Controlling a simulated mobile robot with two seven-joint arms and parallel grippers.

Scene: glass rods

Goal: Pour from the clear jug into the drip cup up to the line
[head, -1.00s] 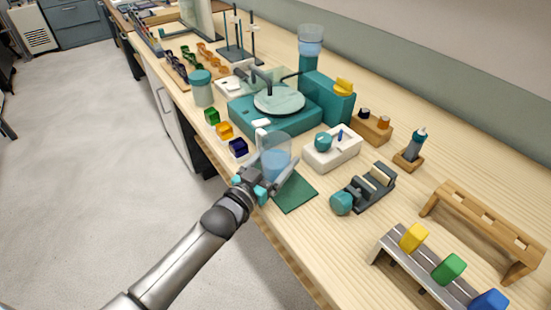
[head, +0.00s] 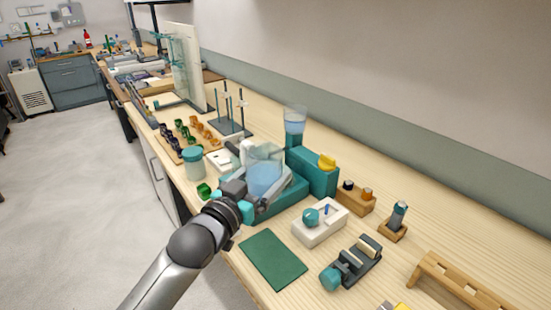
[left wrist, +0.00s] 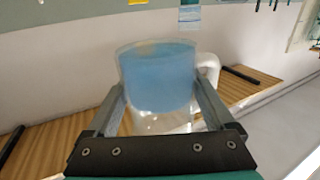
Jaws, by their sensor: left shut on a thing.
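The clear jug (head: 266,170) holds blue liquid and is close to upright. My left gripper (head: 262,198) is shut on it and holds it raised, in front of the teal machine in the head view. In the left wrist view the jug (left wrist: 158,85) sits between the two fingers (left wrist: 160,115), with its pale handle to the right. A clear cup (head: 295,120), likely the drip cup, stands on top of the teal column, beyond and right of the jug. Its lower part looks bluish; no line can be made out. My right gripper is not in view.
The teal machine (head: 317,175) is partly hidden behind the jug. A bare green mat (head: 272,260) lies at the front edge. A white block with a teal knob (head: 320,222), a teal-lidded jar (head: 193,163) and a dark rod stand (head: 230,127) are nearby.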

